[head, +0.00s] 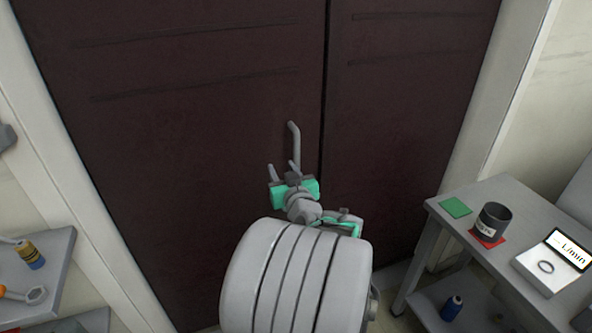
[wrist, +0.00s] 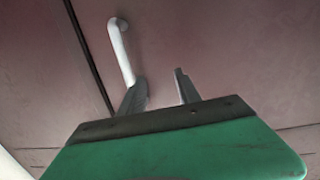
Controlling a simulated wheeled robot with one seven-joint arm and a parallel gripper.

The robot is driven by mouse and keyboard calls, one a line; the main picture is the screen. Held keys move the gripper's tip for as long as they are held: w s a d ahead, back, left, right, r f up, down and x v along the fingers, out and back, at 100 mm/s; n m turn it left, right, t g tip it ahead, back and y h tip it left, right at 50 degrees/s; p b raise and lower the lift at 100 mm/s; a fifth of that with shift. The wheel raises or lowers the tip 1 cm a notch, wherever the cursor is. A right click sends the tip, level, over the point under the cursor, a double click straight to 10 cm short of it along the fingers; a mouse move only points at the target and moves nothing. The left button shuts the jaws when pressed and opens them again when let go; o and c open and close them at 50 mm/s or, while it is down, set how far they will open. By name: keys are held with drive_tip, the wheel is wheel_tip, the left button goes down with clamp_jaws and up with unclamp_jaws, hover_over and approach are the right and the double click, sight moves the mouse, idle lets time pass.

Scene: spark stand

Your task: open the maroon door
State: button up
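The maroon door (head: 200,130) fills the middle of the head view and looks closed, with a dark vertical seam to the right of its handle. The pale grey bar handle (head: 294,135) is upright on the door. In the wrist view the handle (wrist: 122,50) runs down to one finger. My gripper (head: 283,168) is at the handle's lower end, its fingers apart. In the wrist view my gripper (wrist: 158,85) shows open fingers, the left one overlapping the handle's lower end. The space between the fingers looks empty. I cannot tell whether the finger touches the handle.
A grey table (head: 448,190) at the right holds a dark cup (head: 494,221) on a red square, a green square (head: 455,207) and a white box with a display (head: 567,250). A blue bottle (head: 452,308) stands below. A shelf (head: 58,262) with small items is at the left.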

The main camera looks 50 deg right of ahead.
sight(297, 154)
drive_tip(key=s+d+m+h, duration=0.2)
drive_tip(key=s+d, duration=0.2)
drive_tip(key=p+x, duration=0.1)
drive_tip(key=x, duration=0.6)
drive_tip(key=shift+w+d+r, duration=0.1)
drive_tip(key=shift+w+r, duration=0.1)
drive_tip(key=shift+w, duration=0.15)
drive_tip(key=shift+c, duration=0.2)
clamp_jaws()
idle(0.4)
